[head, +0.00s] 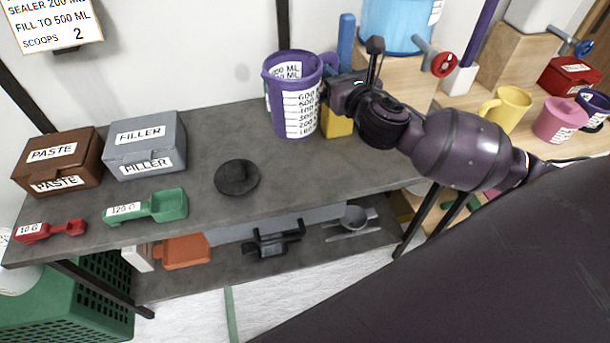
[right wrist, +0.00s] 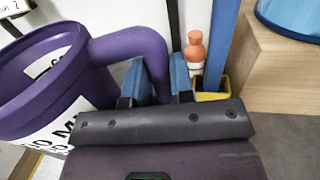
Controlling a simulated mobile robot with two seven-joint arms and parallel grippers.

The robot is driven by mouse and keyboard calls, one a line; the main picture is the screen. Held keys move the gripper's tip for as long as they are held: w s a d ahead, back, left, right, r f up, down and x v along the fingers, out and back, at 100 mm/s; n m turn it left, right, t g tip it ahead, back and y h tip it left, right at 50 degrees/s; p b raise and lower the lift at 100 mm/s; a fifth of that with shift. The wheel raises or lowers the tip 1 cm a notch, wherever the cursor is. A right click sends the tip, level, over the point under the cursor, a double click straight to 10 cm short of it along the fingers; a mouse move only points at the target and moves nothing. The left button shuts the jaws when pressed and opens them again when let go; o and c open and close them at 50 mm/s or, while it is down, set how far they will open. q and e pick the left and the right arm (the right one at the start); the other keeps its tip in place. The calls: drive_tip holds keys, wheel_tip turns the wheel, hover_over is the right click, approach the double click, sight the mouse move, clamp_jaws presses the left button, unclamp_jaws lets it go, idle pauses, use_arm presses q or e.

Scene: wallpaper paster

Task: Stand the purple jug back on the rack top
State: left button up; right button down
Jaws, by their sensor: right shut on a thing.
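The purple jug (head: 298,112), with a white measuring scale, is upright at the back right of the grey rack top (head: 200,205). Whether its base touches the surface or hangs just above it, I cannot tell. My right gripper (head: 335,88) is shut on the jug's handle, on the jug's right side. In the right wrist view the jug's rim (right wrist: 45,65) and handle (right wrist: 130,45) show at the left, with the handle going down between the blue fingertips (right wrist: 158,85). The jug's base is hidden there. My left gripper is not in view.
On the rack top are a brown paste box (head: 58,160), a grey filler box (head: 145,145), green (head: 165,205) and red (head: 65,229) scoops, and a black disc (head: 237,178). A yellow holder (head: 337,122) stands close right of the jug. Bare surface lies before the jug.

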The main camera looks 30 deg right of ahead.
drive_tip(key=w+d+r, duration=0.2)
drive_tip(key=d, duration=0.2)
wheel_tip(320, 180, down, 21)
drive_tip(key=b, duration=0.7)
drive_tip(key=shift+a+r, duration=0.1)
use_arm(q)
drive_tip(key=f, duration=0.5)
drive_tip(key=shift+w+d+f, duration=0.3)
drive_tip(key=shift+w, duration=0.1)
use_arm(e)
drive_tip(key=shift+s+r, duration=0.1)
drive_tip(key=shift+r, duration=0.05)
drive_tip(key=c, duration=1.4)
unclamp_jaws()
drive_tip(key=shift+f, duration=0.2)
drive_tip(key=o, duration=0.4)
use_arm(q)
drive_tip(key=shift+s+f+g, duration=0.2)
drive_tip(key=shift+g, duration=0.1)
